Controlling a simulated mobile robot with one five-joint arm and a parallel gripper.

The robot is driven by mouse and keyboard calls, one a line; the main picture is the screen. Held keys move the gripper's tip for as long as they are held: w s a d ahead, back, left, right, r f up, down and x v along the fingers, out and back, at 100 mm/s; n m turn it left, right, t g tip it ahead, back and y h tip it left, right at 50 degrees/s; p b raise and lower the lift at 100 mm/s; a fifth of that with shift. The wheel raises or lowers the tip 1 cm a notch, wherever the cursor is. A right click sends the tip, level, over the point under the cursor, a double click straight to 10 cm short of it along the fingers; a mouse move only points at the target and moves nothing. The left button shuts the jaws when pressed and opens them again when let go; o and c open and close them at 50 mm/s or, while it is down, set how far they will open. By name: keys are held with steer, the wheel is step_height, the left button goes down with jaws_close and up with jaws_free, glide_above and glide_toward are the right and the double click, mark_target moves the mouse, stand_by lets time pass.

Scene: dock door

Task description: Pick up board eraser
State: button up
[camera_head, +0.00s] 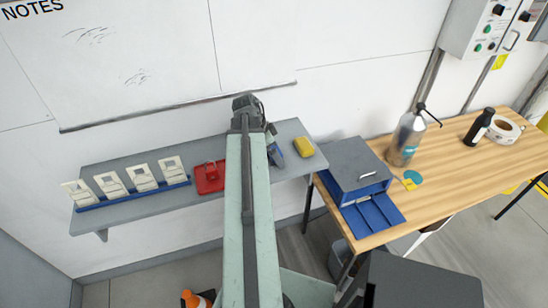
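A small yellow block (304,147), which looks like the board eraser, lies near the right end of the grey wall shelf (222,202). My gripper (249,103) is at the far end of my raised arm, in front of the whiteboard's lower edge. In the picture it is up and to the left of the yellow block, clearly apart from it. I see it from behind, so its fingers are hidden and I cannot tell whether it is open or shut. A dark and blue item (275,154) sits left of the yellow block, partly hidden by my arm.
A red tray with a red item (209,177) and a blue rack of white cards (133,197) stand on the shelf. The whiteboard (140,50) hangs above.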

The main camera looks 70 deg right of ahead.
steer(key=shift+r, duration=0.1)
steer(key=c, duration=1.4)
steer(key=shift+c, duration=0.2)
steer(key=shift+r, duration=0.1)
step_height(320, 180, up, 10)
steer(key=p, duration=1)
steer(key=o, duration=0.8)
steer(key=c, duration=0.6)
